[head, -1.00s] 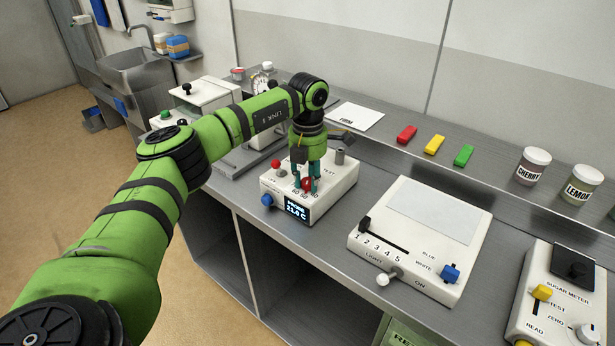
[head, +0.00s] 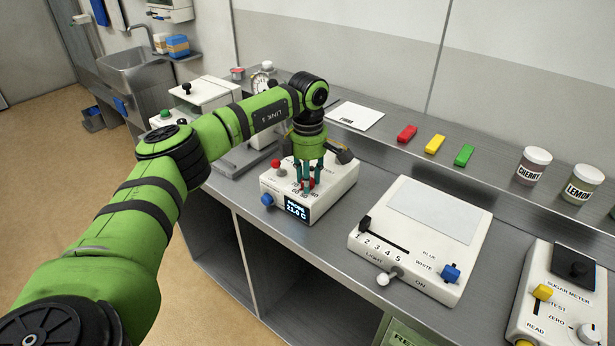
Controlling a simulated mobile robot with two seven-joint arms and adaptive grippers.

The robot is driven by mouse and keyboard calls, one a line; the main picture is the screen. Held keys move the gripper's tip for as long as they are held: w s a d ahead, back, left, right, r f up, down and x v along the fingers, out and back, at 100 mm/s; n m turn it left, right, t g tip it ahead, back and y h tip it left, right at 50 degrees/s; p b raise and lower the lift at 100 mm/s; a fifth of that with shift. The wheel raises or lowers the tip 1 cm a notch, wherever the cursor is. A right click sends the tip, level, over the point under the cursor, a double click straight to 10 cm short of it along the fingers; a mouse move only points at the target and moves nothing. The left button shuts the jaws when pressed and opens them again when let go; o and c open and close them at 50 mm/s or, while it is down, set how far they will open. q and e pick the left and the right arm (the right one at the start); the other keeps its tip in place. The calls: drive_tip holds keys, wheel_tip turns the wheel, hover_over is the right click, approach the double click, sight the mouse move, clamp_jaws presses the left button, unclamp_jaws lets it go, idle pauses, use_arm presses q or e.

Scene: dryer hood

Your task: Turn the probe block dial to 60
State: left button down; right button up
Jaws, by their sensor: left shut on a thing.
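The probe block (head: 334,199) is a white box on the grey counter, left of the light box. Its front display (head: 298,210) reads about 23.0 C. A red dial (head: 308,184) is on its top, largely hidden by my left gripper. My left gripper (head: 307,183) points down from above and is shut on the red dial. A red knob (head: 276,164) and a blue knob (head: 267,200) show at the block's left side. The number the dial points at is hidden. My right gripper is not in view.
A light box (head: 435,215) with a slider and knobs stands to the right, with a sugar meter (head: 560,290) beyond it.

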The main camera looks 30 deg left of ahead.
use_arm(q)
drive_tip(key=shift+d+m, duration=0.1)
drive_tip(key=shift+m, duration=0.3)
drive_tip(key=c, duration=0.9)
unclamp_jaws()
drive_tip(key=shift+r, duration=0.25)
wheel_tip(320, 180, up, 12)
drive_tip(key=shift+f, duration=0.25)
